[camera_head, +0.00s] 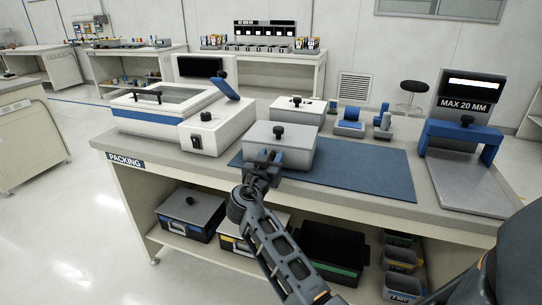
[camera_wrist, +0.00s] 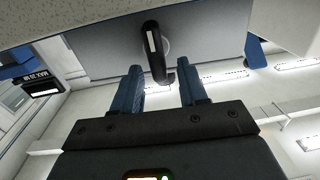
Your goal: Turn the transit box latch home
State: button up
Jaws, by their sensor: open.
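The grey transit box (camera_head: 287,140) stands on the blue mat, with a black knob (camera_head: 279,132) on its lid. My gripper (camera_head: 266,157) is at the box's front face and hides the latch in the head view. In the wrist view, the dark latch lever (camera_wrist: 153,48) with a white stripe stands against the box's grey face (camera_wrist: 215,38). My two blue fingers are open (camera_wrist: 160,74), one on each side of the lever's free end. Gaps show between the lever and both fingers, so I see no clear contact.
The blue mat (camera_head: 375,172) is bare right of the box. A white machine (camera_head: 205,125) stands left, a smaller knobbed box (camera_head: 298,108) behind. A grey gauge stand (camera_head: 465,185) with a blue arch is at right. Bins and cases fill the shelf below the bench.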

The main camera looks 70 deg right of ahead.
jog(key=shift+d, duration=0.15)
jog(key=shift+c, duration=0.3)
grip_shut()
dwell(0.3)
jog(key=n+b, duration=0.1)
jog(key=n, duration=0.1)
jog(key=w+n+b, duration=0.1)
jog(key=n, duration=0.1)
jog(key=shift+f, duration=0.2)
jog(key=n, duration=0.5)
jog(key=shift+w+f, duration=0.15)
jog(key=shift+w, duration=0.15)
jog(key=n, duration=0.4)
jog(key=shift+w+f+n, duration=0.25)
jog(key=shift+f+n, duration=0.05)
jog(key=shift+f, duration=0.05)
jog(key=shift+f+n+p, duration=0.25)
jog(key=shift+n+p, duration=0.2)
jog(key=shift+n, duration=0.6)
jog(key=shift+f+n+p, duration=0.2)
jog(key=shift+n+p, duration=0.2)
jog(key=shift+n, duration=0.65)
